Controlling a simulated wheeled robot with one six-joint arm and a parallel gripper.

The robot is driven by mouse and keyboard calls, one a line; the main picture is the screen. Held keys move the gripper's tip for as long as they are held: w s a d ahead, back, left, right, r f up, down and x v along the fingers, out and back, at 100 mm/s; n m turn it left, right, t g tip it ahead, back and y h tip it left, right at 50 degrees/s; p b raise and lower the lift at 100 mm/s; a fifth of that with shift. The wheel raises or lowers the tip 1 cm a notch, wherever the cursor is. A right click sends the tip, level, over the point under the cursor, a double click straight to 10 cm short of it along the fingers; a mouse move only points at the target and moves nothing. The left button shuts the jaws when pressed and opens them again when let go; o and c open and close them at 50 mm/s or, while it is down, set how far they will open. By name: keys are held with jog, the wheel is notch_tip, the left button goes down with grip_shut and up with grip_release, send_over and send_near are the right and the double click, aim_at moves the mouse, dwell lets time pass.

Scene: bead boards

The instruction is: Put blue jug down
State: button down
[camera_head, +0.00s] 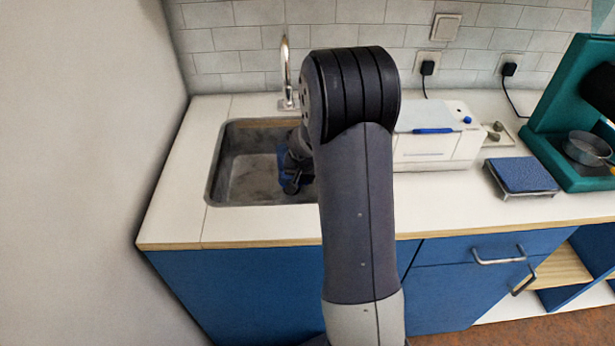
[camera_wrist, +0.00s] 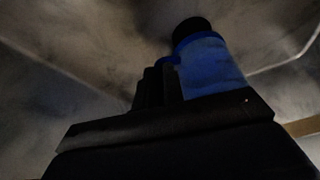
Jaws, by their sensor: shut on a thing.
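The blue jug (camera_wrist: 210,65) shows in the wrist view, with a black top end, close in front of my gripper (camera_wrist: 165,85). My gripper is shut on it; the dark fingers partly hide its near side. In the head view, my gripper (camera_head: 293,180) is low inside the sink (camera_head: 235,170), and a bit of the blue jug (camera_head: 284,160) shows beside it. My arm hides most of the jug there. I cannot tell whether the jug touches the sink bottom.
A tap (camera_head: 286,75) stands behind the sink. A white machine (camera_head: 435,145) is right of my arm. A blue-topped scale (camera_head: 525,175) and a teal machine (camera_head: 560,150) stand farther right. Bare counter (camera_head: 175,190) lies left of the sink, near the wall.

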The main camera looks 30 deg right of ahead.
jog(key=c, duration=2)
grip_release()
jog(key=shift+f, duration=0.1)
jog(key=o, duration=0.5)
jog(key=shift+r, duration=0.5)
jog(key=v, duration=1.1)
jog(key=shift+s+a+r, duration=0.1)
jog(key=shift+s+r, duration=0.05)
jog(key=shift+r, duration=0.05)
jog(key=shift+f, duration=0.1)
